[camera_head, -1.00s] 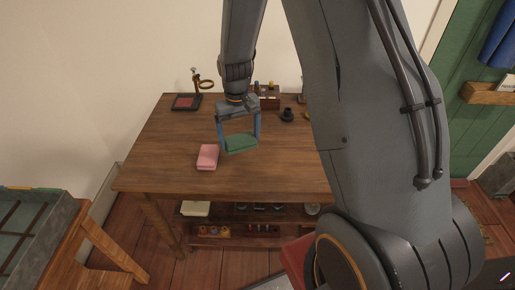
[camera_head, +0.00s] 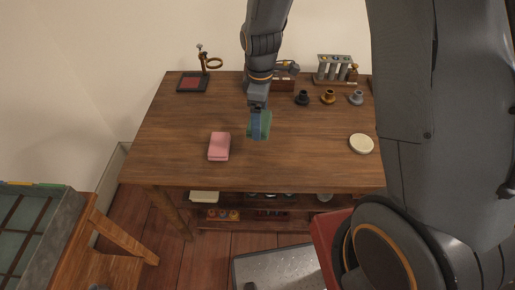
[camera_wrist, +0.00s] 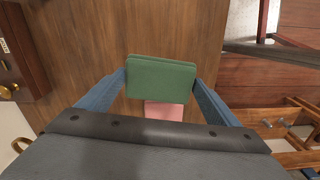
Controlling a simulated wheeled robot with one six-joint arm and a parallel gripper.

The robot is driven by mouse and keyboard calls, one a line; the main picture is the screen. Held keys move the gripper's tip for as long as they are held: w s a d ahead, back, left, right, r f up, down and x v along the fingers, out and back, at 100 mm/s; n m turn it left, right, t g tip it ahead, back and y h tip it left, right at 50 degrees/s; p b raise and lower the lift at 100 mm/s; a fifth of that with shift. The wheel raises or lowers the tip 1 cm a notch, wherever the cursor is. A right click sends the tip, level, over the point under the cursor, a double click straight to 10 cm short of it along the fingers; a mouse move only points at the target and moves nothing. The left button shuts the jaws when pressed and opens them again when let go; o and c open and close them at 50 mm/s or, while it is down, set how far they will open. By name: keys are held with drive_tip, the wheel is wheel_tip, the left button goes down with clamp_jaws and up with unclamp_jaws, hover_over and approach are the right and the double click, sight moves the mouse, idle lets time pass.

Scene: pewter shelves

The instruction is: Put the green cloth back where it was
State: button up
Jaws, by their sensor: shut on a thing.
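The green cloth (camera_wrist: 160,78) is a folded pad held between the two blue fingers of my gripper in the wrist view. In the head view my gripper (camera_head: 260,124) is over the middle of the wooden table, and the cloth (camera_head: 266,131) shows partly behind a finger. A folded pink cloth (camera_head: 219,146) lies on the table to the left of my gripper. In the wrist view the pink cloth (camera_wrist: 164,111) is partly hidden behind the green one. I cannot tell how high the green cloth is above the table.
The table (camera_head: 310,160) has clear room in front and right of my gripper. A round cream dish (camera_head: 361,144) lies at the right. Several small pots (camera_head: 328,97) and a tube rack (camera_head: 333,70) stand behind. A stand on a dark base (camera_head: 192,82) is at the back left.

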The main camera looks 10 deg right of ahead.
drive_tip(key=shift+s+a+n, duration=0.4)
drive_tip(key=shift+a+n, duration=0.05)
drive_tip(key=shift+n, duration=0.35)
drive_tip(key=shift+f+p, duration=1.35)
drive_tip(key=shift+f, duration=3.5)
drive_tip(key=shift+f, duration=0.15)
drive_tip(key=o, duration=1)
